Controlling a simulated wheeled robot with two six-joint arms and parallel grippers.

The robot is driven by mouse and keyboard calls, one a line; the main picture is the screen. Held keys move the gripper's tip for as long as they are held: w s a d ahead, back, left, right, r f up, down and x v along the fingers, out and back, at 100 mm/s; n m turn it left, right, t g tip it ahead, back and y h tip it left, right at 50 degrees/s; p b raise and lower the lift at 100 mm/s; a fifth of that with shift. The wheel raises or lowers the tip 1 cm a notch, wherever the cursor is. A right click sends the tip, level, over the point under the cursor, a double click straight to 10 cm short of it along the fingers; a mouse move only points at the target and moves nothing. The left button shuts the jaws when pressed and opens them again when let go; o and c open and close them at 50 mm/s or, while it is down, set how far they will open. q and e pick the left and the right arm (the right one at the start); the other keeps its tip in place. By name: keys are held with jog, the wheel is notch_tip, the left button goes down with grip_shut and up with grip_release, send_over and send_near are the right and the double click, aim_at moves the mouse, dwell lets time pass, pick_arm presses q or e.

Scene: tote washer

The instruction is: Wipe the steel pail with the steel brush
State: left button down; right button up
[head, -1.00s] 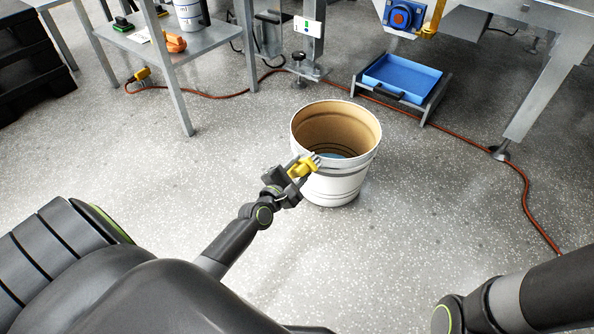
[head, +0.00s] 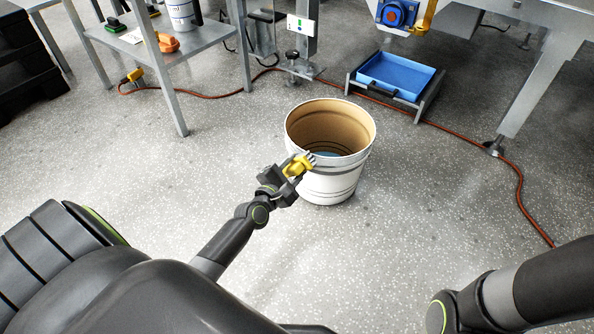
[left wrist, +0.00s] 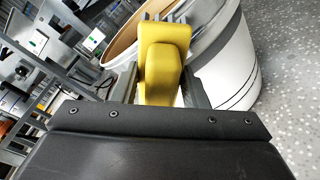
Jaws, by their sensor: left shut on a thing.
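The pail (head: 333,184) stands upright on the floor, white outside with grey bands and tan inside; something blue shows at its bottom. It also fills the upper right of the left wrist view (left wrist: 232,62). My left gripper (head: 291,171) is shut on the yellow-handled brush (head: 298,165), whose grey bristles point at the pail's near-left outer wall just below the rim. I cannot tell whether the bristles touch it. In the left wrist view the brush's yellow body (left wrist: 163,62) sits between the fingers and hides the contact. My right arm shows at lower right, its gripper out of view.
A steel bench (head: 205,38) at upper left holds an orange item (head: 167,42), a green-topped brush and a white container. A blue tray (head: 398,75) sits in a low frame behind the pail. An orange cable (head: 465,141) crosses the floor. Floor around the pail is clear.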

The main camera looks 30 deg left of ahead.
pick_arm(q)
jog(key=shift+s+a+b, duration=0.15)
jog(key=shift+s, duration=1.6)
jog(key=shift+s+a+b, duration=0.15)
jog(key=shift+s, duration=1.55)
